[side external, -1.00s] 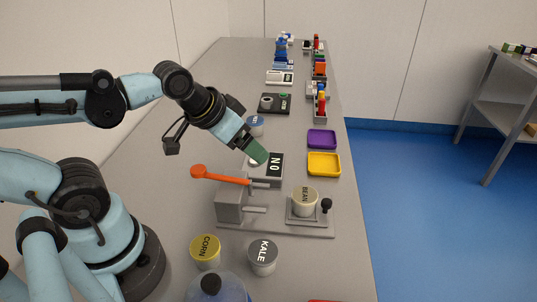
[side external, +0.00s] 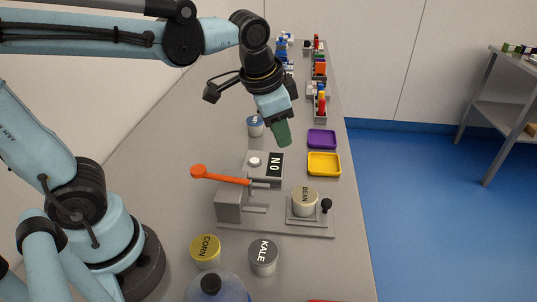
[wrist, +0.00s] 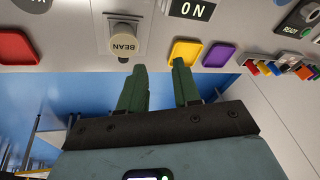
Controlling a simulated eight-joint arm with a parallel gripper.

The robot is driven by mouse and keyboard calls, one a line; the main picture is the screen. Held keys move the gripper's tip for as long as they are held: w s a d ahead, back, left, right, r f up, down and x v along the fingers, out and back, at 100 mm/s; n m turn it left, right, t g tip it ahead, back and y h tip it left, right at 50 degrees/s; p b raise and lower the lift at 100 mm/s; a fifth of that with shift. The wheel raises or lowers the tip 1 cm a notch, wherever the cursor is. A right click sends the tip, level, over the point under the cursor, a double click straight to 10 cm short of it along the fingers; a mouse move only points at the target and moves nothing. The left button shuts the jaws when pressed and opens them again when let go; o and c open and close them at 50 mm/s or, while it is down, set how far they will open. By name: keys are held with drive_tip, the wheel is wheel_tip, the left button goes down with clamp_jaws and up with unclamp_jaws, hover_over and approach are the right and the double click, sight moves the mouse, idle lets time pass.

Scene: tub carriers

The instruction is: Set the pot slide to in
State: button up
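The pot slide (side external: 294,217) is a grey plate at the right end of the machine's base, with a black knob (side external: 326,205) at its right. A cream tub marked BEAN (side external: 304,205) stands upright on it. The slide sits out to the right, apart from the grey machine body (side external: 230,205) with its orange lever (side external: 220,176) and ON sign (side external: 275,164). My gripper (side external: 283,142) is open and empty, above and behind the slide, touching nothing. In the wrist view its green fingers (wrist: 158,68) are apart, with the BEAN tub (wrist: 123,44) and black knob (wrist: 123,60) ahead to the left.
Yellow (side external: 324,164) and purple (side external: 321,139) trays lie behind the slide. CORN (side external: 205,251) and KALE (side external: 263,256) tubs stand in front of the machine, near a blue bottle (side external: 215,288). A blue tub (side external: 255,127) is behind. The table's right edge is close to the slide.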

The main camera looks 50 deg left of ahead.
drive_tip(key=w+d+m+g+y, duration=0.2)
drive_tip(key=w+d+m+g, duration=0.1)
drive_tip(key=w+d+m, duration=0.3)
drive_tip(key=m+g+y, duration=0.2)
drive_tip(key=m, duration=0.1)
approach(331, 203)
drive_tip(key=x, duration=1)
clamp_jaws()
